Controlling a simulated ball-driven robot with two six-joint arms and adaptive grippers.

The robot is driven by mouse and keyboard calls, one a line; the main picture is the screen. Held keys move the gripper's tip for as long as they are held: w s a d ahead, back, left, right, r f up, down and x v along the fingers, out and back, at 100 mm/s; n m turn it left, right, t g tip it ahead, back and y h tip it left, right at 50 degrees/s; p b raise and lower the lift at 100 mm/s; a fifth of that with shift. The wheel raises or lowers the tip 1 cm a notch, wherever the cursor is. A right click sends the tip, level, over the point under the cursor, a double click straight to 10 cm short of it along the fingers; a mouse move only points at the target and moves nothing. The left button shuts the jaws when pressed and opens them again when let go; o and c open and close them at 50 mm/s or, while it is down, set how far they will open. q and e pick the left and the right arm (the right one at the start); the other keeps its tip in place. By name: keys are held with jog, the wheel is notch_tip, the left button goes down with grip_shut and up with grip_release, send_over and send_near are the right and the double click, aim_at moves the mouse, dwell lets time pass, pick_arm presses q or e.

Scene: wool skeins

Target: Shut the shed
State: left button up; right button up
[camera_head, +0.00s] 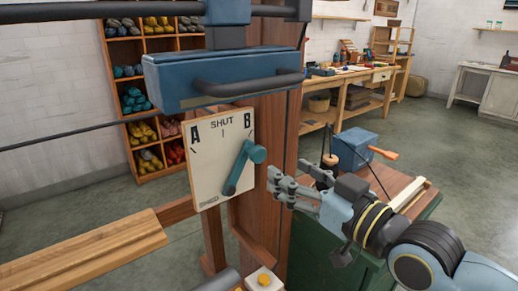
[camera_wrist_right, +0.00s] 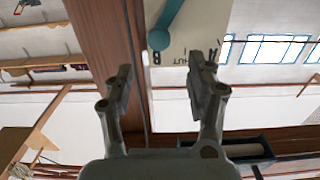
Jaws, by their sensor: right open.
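A cream dial board (camera_head: 209,157) marked A, SHUT and B stands on a wooden post in the head view. Its teal lever (camera_head: 240,168) is tilted to the right, with its round knob (camera_head: 258,153) just below the B. The board (camera_wrist_right: 190,38) and lever (camera_wrist_right: 170,20) also show, upside down, in the right wrist view. My right gripper (camera_head: 273,183) is open and empty, just right of and below the knob. In the right wrist view my open fingers (camera_wrist_right: 160,72) point toward the board, with the lever beyond their tips. My left gripper is not in view.
A blue beam with a dark handle (camera_head: 245,82) crosses above the board. A wooden post (camera_head: 267,135) stands behind it. A bench (camera_head: 85,255) lies at lower left. A blue box (camera_head: 353,148) sits on a green-sided cabinet at right. Wool shelves (camera_head: 123,50) stand behind.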

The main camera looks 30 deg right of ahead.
aim_at(260, 155)
jog(key=w, duration=0.3)
jog(key=w+b, duration=0.1)
jog(key=w, duration=0.2)
jog(key=w+a+b, duration=0.1)
jog(key=w, duration=0.2)
jog(key=shift+a+f, duration=0.1)
jog(key=shift+w, duration=0.65)
jog(key=shift+a, duration=0.1)
grip_shut()
